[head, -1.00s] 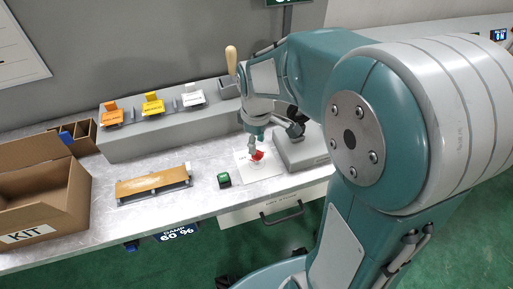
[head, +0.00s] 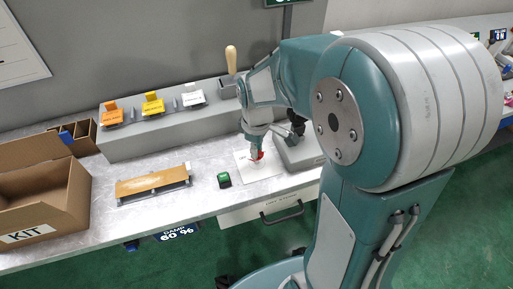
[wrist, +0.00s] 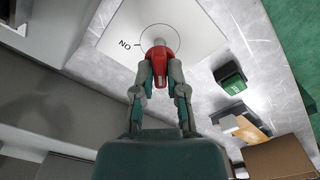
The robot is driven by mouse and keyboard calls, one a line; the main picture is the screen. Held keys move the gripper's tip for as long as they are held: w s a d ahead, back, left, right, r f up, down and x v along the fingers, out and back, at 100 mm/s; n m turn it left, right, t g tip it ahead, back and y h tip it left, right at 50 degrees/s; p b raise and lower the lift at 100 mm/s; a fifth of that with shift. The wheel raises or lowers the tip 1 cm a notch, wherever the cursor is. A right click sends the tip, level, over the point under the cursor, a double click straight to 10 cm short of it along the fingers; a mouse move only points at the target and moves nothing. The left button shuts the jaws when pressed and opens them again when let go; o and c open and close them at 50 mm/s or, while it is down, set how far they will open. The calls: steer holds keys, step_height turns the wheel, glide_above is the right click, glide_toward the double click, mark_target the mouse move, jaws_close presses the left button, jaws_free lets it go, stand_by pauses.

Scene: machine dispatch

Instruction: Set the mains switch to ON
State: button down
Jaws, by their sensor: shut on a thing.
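The mains switch is a red knob (wrist: 159,62) on a white plate (wrist: 185,25) with a thin circle printed around it. A printed mark, lettered ON and seen turned over, sits at the circle's left in the wrist view. The knob's broad end points toward my wrist, and its pale tip points away, not at the mark. My gripper (wrist: 160,76) is shut on the knob, one finger on each side. In the head view my gripper (head: 256,158) is low over the white plate (head: 268,172), and only a little red (head: 261,155) shows.
A green button box (head: 224,180) stands just left of the plate. A grey box (head: 296,152) is close on its right. Behind is a grey ledge (head: 150,140) with coloured tags. An open KIT carton (head: 40,205) stands at the far left.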

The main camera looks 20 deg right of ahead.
steer(key=shift+m, duration=0.3)
steer(key=m, duration=0.8)
steer(key=shift+m, duration=0.4)
steer(key=m, duration=0.4)
steer(key=shift+m, duration=2.2)
steer(key=shift+s, duration=0.1)
steer(key=c, duration=0.7)
jaws_free()
